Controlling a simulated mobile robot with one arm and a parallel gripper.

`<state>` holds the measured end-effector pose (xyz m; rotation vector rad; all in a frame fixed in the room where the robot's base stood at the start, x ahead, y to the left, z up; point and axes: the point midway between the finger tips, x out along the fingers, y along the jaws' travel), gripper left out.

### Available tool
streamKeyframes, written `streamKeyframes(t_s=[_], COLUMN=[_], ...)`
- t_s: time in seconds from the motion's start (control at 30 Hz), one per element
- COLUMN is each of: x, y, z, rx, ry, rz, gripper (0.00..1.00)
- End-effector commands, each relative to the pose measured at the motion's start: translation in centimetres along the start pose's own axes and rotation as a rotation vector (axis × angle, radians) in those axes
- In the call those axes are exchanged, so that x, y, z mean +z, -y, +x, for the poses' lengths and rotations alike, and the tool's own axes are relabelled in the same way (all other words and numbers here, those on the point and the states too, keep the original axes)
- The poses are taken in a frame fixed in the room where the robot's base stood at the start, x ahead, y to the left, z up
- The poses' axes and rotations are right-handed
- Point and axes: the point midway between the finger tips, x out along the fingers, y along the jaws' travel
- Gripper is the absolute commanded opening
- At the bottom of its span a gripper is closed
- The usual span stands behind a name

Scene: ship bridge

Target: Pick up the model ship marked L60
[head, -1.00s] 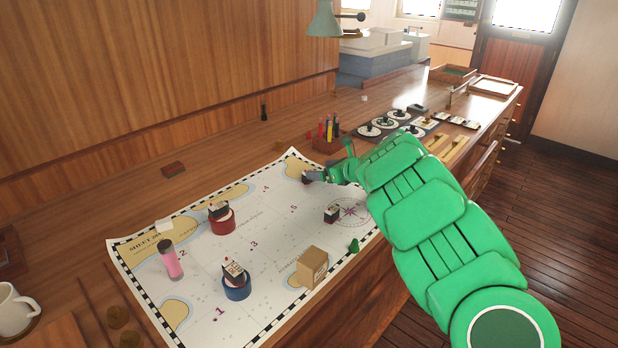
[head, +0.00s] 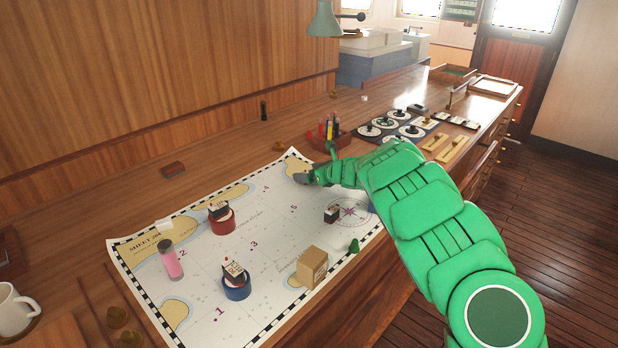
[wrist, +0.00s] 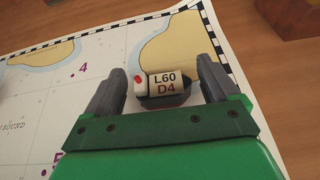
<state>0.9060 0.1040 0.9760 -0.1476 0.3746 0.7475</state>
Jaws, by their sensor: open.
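The model ship marked L60 (wrist: 163,88) shows in the wrist view, with "L60" and "D4" on its white top, a red dot at its left end and a dark hull. It sits on the chart (wrist: 40,95) by a tan land patch. My gripper (wrist: 158,78) is open, with one finger on each side of the ship and gaps between. In the head view my gripper (head: 302,178) is low over the chart's far right corner and hides this ship.
Other model ships stand on a red round base (head: 222,222), on a blue round base (head: 237,288) and directly on the chart (head: 331,214). A cardboard box (head: 312,266), a pink bottle (head: 170,260) and a pen holder (head: 328,138) are nearby.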

Motion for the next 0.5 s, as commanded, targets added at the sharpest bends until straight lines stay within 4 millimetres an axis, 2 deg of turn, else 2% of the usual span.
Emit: streamKeyframes(t_s=[0.33,0.5], x=[-0.01,0.01], y=[0.06,0.06], z=[0.61,0.61], rx=[-0.002,-0.001], ry=[-0.001,-0.001], rz=[0.0,0.0], gripper=[0.88,0.64])
